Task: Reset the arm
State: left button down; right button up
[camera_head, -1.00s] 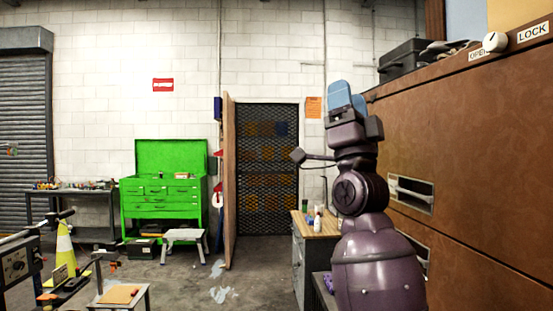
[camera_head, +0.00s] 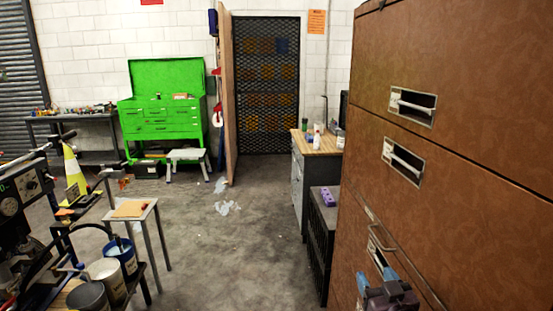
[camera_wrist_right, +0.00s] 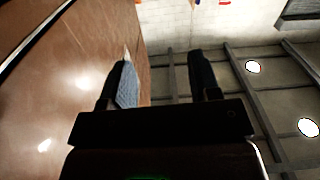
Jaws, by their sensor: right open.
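My right gripper (camera_head: 376,280) is low at the bottom right of the head view, close in front of the large brown cabinet (camera_head: 440,180). Only its blue fingers and part of its dark body show there. In the right wrist view the right gripper (camera_wrist_right: 163,72) has its two fingers wide apart with nothing between them. The brown cabinet surface (camera_wrist_right: 60,85) fills the left of that view, beside the left finger. My left gripper is not in view.
The cabinet has recessed handles (camera_head: 413,106) and a long bar handle. A black crate (camera_head: 319,240) and a wood-topped bench (camera_head: 318,142) stand left of it. Machinery with buckets (camera_head: 106,272) and a small table (camera_head: 131,209) are at left.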

jog(key=s+d+f+g+h, duration=0.1)
jog(key=s+d+f+g, duration=0.2)
jog(key=s+f, duration=0.8)
jog(key=s+d+f+m+g+h, duration=0.1)
jog(key=s+d+f+g, duration=0.1)
jog(key=s+f, duration=0.9)
jog(key=shift+s+d+f+g, duration=0.35)
jog(key=shift+s+g, duration=0.35)
jog(key=shift+s, duration=0.55)
